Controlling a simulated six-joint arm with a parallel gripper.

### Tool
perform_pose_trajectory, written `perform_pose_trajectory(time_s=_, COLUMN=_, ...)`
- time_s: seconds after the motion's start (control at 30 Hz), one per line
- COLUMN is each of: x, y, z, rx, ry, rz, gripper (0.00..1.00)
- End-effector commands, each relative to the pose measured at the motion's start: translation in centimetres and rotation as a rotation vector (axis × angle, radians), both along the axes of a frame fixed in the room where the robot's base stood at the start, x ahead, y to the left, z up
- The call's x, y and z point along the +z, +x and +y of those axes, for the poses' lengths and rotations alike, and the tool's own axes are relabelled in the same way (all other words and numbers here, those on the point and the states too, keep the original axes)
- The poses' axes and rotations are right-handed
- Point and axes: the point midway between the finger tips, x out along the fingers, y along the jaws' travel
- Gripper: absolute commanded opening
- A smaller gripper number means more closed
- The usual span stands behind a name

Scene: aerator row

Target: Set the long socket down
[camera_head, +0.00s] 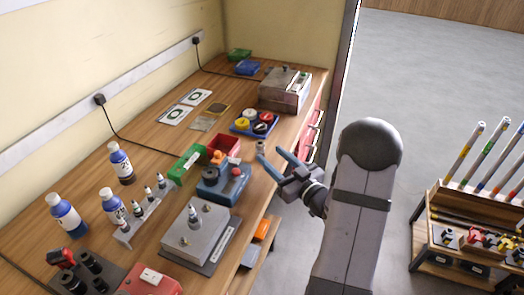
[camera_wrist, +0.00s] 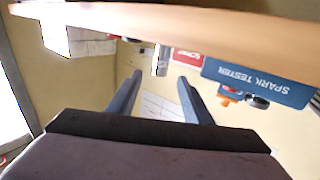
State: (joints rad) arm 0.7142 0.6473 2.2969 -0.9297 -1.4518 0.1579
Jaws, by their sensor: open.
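The long socket, a small silver cylinder (camera_head: 261,147), stands upright on the wooden bench (camera_head: 278,168) near its front edge. It also shows in the upside-down wrist view (camera_wrist: 161,60), just beyond and between the two fingertips. My gripper (camera_head: 271,155) is open, with its two blue fingers reaching in from the bench's front edge toward the socket. In the wrist view the gripper (camera_wrist: 160,78) has clear space between its fingers and holds nothing. I cannot tell whether either fingertip touches the socket.
A blue spark tester (camera_head: 222,187) and a red bin (camera_head: 226,144) stand left of the socket. A blue tray of coloured caps (camera_head: 240,131) and a metal box (camera_head: 285,90) lie behind. Bottles (camera_head: 66,216) stand far left. Floor to the right is open before a rack (camera_head: 432,235).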

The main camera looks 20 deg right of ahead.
Motion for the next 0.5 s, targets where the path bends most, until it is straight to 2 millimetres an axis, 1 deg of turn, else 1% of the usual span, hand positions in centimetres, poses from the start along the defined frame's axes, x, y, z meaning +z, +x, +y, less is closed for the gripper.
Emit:
perform_pose_trajectory(time_s=0.17, x=1.4, y=0.0, z=0.0, rx=0.0, ry=-0.004, rz=-0.003, gripper=0.45)
perform_pose_trajectory(time_s=0.37, x=5.0, y=0.0, z=0.0, rx=0.001, ry=-0.006, rz=-0.005, gripper=0.45)
perform_pose_trajectory(time_s=0.5, x=8.1, y=0.1, z=0.0, rx=-0.003, ry=-0.008, rz=-0.006, gripper=0.45)
